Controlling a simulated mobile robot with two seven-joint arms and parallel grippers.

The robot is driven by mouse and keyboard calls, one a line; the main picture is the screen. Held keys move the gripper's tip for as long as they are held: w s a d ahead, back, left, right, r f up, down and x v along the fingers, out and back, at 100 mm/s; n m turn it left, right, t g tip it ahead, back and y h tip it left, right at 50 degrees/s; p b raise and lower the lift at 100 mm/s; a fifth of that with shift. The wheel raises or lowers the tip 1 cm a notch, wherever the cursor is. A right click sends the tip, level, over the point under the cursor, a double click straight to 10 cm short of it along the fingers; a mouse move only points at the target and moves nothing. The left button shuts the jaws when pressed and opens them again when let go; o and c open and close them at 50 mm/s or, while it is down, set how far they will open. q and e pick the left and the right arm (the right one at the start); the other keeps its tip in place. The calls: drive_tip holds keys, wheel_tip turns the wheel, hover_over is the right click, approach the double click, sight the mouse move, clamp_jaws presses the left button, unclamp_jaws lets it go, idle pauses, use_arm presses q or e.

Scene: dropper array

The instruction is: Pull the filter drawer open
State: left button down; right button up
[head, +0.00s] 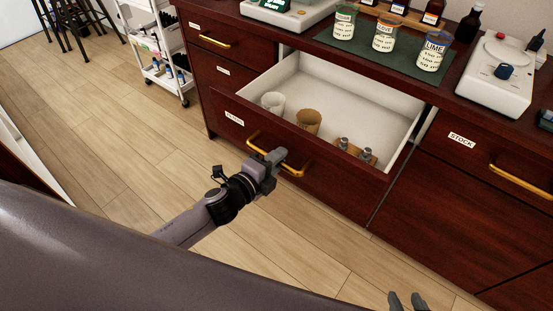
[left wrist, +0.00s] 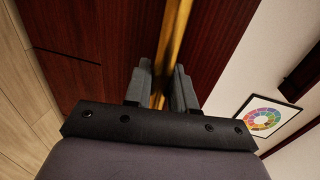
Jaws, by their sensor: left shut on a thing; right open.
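The filter drawer (head: 345,183) is pulled out from the dark red wood cabinet in the head view, and its white inside shows. A white filter cone, a brown filter cone (head: 308,121) and small metal-topped items on a brown base lie in it. My left gripper (head: 275,158) is shut on the drawer's gold handle (head: 293,172). In the left wrist view the gold handle (left wrist: 178,45) runs between the two fingers (left wrist: 160,88). My right gripper (head: 407,301) shows only its fingertips at the bottom edge of the head view, apart and empty.
A drawer labelled STOCK (head: 462,140) is shut on the right. The countertop holds a green mat (head: 395,58) with several jars, and a white scale (head: 497,75). A white cart (head: 160,50) stands at the back left. The wood floor (head: 110,150) left of the drawer is clear.

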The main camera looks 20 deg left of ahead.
use_arm(q)
drive_tip(key=c, duration=1.1)
unclamp_jaws()
drive_tip(key=shift+v, duration=3.6)
drive_tip(key=shift+f, duration=0.1)
drive_tip(key=s+a+f+n+g+y, duration=0.1)
drive_tip(key=s+f+n, duration=0.2)
drive_tip(key=s+n, duration=0.2)
drive_tip(key=s+a+f+n+g+y, duration=0.1)
drive_tip(key=s+f+n, duration=0.2)
drive_tip(key=s+n, duration=0.2)
drive_tip(key=s+a+f+n+g+y, duration=0.1)
drive_tip(key=s+f+n+g, duration=0.1)
drive_tip(key=s+n, duration=0.3)
drive_tip(key=shift+s+a+f+n, duration=0.1)
drive_tip(key=shift+f+n, duration=0.15)
drive_tip(key=shift+n, duration=0.95)
drive_tip(key=shift+f+n, duration=0.25)
drive_tip(key=shift+n, duration=0.95)
